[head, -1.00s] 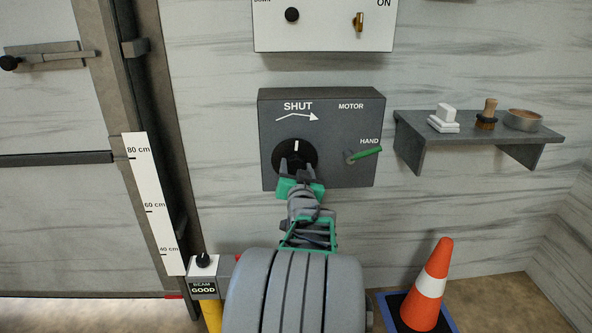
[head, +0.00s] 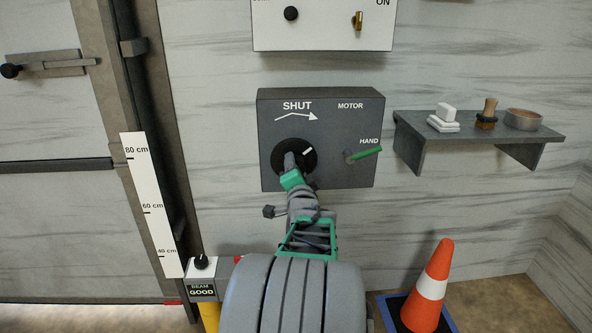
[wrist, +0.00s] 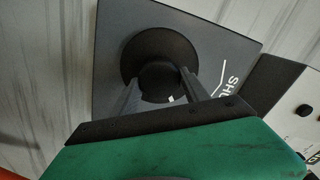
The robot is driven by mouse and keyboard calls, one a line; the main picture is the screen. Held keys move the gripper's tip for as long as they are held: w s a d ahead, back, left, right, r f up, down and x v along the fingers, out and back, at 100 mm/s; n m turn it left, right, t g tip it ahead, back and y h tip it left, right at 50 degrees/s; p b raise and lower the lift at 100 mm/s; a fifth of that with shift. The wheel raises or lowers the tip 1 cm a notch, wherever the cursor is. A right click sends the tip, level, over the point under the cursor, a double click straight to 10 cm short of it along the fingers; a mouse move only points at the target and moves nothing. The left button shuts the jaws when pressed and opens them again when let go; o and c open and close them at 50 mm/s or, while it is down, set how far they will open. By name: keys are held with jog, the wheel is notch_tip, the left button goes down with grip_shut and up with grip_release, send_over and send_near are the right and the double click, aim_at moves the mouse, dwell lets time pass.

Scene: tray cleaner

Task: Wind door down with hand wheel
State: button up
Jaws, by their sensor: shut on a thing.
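The round black hand wheel (head: 280,155) sits on a dark grey box (head: 338,178) marked SHUT with an arrow to the right. A white line on its hub points to the upper right. My gripper (head: 290,160) is shut on the hub of the wheel. In the wrist view, my gripper (wrist: 157,88) has one finger on each side of the hub (wrist: 160,78). A green lever (head: 366,153) on the box points toward HAND. The door (head: 50,220) is at the left, beside a white height scale (head: 151,205) marked in cm. Light shows along its lower edge.
A white panel (head: 325,35) with a knob and a brass switch is above the box. A shelf (head: 470,128) with small items is at the right. An orange cone (head: 433,275) stands on the floor, right. A BEAM GOOD post (head: 202,285) stands left of my arm.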

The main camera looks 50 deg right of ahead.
jog(key=shift+m, duration=0.5)
jog(key=o, duration=1.4)
jog(key=p+v, duration=0.1)
jog(key=v, duration=0.7)
jog(key=shift+w+f, duration=0.1)
